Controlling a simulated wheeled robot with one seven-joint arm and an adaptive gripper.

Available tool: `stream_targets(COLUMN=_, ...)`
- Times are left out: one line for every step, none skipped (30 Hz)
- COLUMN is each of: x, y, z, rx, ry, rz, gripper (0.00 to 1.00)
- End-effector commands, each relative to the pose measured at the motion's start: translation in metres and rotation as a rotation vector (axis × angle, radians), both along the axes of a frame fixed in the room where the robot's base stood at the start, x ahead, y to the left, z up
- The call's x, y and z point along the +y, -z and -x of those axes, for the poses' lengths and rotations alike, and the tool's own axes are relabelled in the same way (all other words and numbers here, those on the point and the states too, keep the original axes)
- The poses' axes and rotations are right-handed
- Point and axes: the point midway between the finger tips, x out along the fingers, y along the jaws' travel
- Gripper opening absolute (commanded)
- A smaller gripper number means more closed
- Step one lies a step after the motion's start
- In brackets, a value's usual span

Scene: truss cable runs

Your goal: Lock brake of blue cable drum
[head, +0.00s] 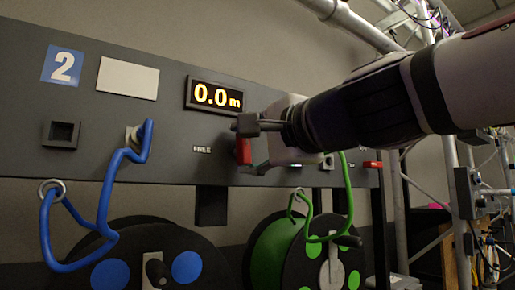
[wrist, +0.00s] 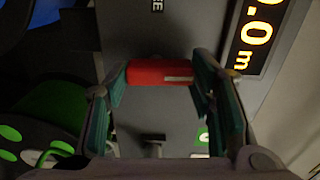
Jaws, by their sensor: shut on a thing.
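A red brake handle (head: 243,151) on the dark panel sits below the 0.0 m display, right of a label reading FREE (head: 202,149). My gripper (head: 256,140) is at the handle and partly hides it. In the wrist view the handle (wrist: 158,72) lies between the two fingers of my gripper (wrist: 160,90), which are shut on it. The blue cable drum (head: 128,238), black with blue discs, is at the lower left. Its blue cable (head: 104,200) runs from a panel socket through a ring. The label at the handle's other end is hidden in the head view.
A green cable drum (head: 272,250) with a green cable (head: 347,190) stands right of the blue one. Another red handle (head: 372,164) is on the panel's right end. Metal truss poles (head: 452,190) stand at the right.

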Motion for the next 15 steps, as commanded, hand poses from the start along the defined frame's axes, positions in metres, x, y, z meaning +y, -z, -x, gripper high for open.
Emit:
stream_targets(x=-0.0004, y=0.0012, z=-0.0004, rx=0.01, ry=0.0, rz=-0.011, gripper=0.22)
stream_targets(x=-0.0004, y=0.0012, z=-0.0004, rx=0.015, ry=0.0, rz=-0.019, gripper=0.22)
stream_targets(x=-0.0004, y=0.0013, z=-0.0004, rx=0.021, ry=0.0, rz=-0.027, gripper=0.22)
stream_targets(x=-0.0005, y=0.0013, z=-0.0005, rx=0.024, ry=0.0, rz=-0.032, gripper=0.22)
stream_targets(x=-0.0005, y=0.0013, z=-0.0005, rx=0.027, ry=0.0, rz=-0.036, gripper=0.22)
stream_targets(x=-0.0005, y=0.0014, z=-0.0005, rx=0.03, ry=0.0, rz=-0.041, gripper=0.22)
stream_targets(x=-0.0005, y=0.0015, z=-0.0005, rx=0.032, ry=0.0, rz=-0.044, gripper=0.22)
stream_targets(x=-0.0005, y=0.0015, z=-0.0005, rx=0.034, ry=0.0, rz=-0.046, gripper=0.22)
stream_targets(x=-0.0006, y=0.0015, z=-0.0005, rx=0.035, ry=0.0, rz=-0.049, gripper=0.22)
stream_targets(x=-0.0006, y=0.0016, z=-0.0005, rx=0.036, ry=0.0, rz=-0.05, gripper=0.22)
stream_targets(x=-0.0006, y=0.0016, z=-0.0005, rx=0.037, ry=0.0, rz=-0.052, gripper=0.22)
stream_targets(x=-0.0005, y=0.0016, z=-0.0006, rx=0.039, ry=0.0, rz=-0.052, gripper=0.22)
stream_targets(x=-0.0005, y=0.0017, z=-0.0006, rx=0.039, ry=0.0, rz=-0.052, gripper=0.22)
stream_targets(x=-0.0006, y=0.0017, z=-0.0007, rx=0.038, ry=0.001, rz=-0.053, gripper=0.22)
stream_targets(x=-0.0005, y=0.0017, z=-0.0006, rx=0.039, ry=0.0, rz=-0.052, gripper=0.22)
